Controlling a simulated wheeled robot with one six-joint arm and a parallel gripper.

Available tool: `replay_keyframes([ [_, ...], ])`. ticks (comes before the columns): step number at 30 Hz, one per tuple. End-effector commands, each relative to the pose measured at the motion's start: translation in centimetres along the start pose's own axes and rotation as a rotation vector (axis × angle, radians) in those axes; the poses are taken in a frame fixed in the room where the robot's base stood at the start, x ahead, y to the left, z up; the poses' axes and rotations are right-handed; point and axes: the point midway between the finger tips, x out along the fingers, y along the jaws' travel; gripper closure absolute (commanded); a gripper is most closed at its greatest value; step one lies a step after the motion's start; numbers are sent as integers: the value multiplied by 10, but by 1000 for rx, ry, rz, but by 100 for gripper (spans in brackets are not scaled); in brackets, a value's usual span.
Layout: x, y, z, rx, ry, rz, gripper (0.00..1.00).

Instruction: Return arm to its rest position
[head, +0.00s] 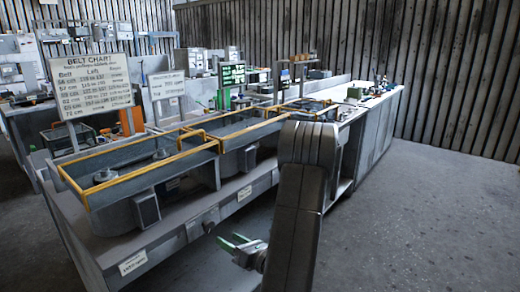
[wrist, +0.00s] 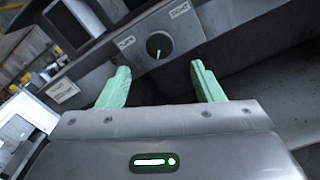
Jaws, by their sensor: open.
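My gripper (head: 238,243) is low in front of the long bench in the head view, at the left of my dark arm. Its two green fingers are apart with nothing between them; they also show in the wrist view (wrist: 162,86). Beyond the fingertips in the wrist view is a dark round knob (wrist: 159,45) on a grey panel of the bench front. The gripper appears apart from the knob. My arm hides part of the bench's middle in the head view.
The long bench (head: 110,247) carries yellow-framed open housings (head: 140,172) and a belt chart sign (head: 92,85). Small items lie on the bench's far end (head: 372,90). Open concrete floor (head: 440,200) lies to the right, before a ribbed wall.

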Motion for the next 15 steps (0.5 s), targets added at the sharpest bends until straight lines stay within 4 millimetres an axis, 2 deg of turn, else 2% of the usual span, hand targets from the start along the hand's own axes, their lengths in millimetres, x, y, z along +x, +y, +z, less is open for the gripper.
replay_keyframes([
  [9,58,1,0,-1,1,3,40],
  [15,83,1,0,-1,1,2,40],
])
